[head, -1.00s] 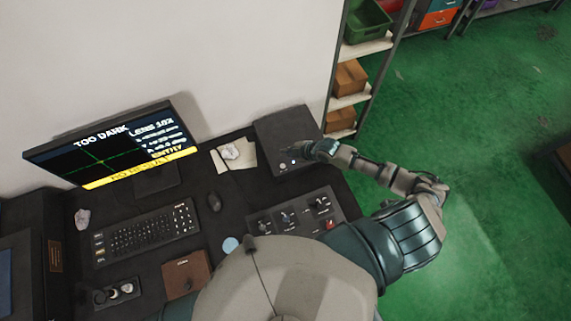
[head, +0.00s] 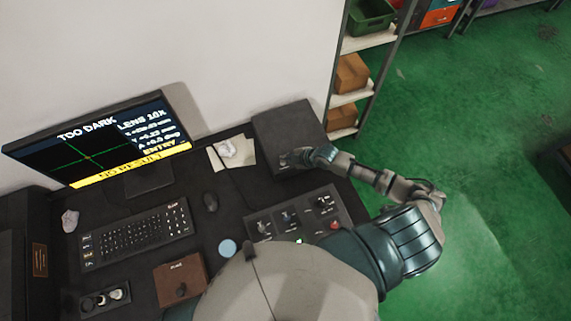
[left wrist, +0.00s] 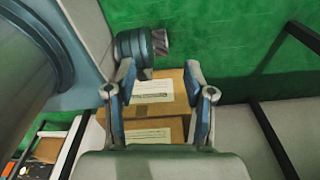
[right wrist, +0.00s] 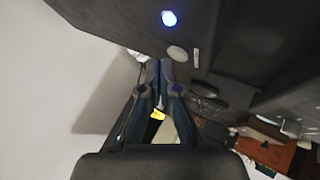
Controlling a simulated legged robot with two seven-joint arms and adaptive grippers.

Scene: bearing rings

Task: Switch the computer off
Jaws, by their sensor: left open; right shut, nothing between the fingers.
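The computer (head: 285,118) is a dark box at the back right of the desk, beside the wall. In the right wrist view its dark face (right wrist: 120,14) carries a lit blue-white round button (right wrist: 169,18) and a grey oval (right wrist: 177,53). My right gripper (head: 286,160) is at the computer's front edge and hides the light in the head view. In its wrist view the right gripper (right wrist: 160,66) is shut and empty, its tips just below the oval; contact cannot be told. My left gripper (left wrist: 157,76) is open and empty, away from the desk, with cardboard boxes (left wrist: 155,90) beyond it.
A monitor (head: 100,140) reading "TOO DARK" is on, with a keyboard (head: 135,235) and mouse (head: 210,202) before it. A control panel (head: 290,218) with knobs and a red button lies in front of the computer. A shelf (head: 368,42) stands behind.

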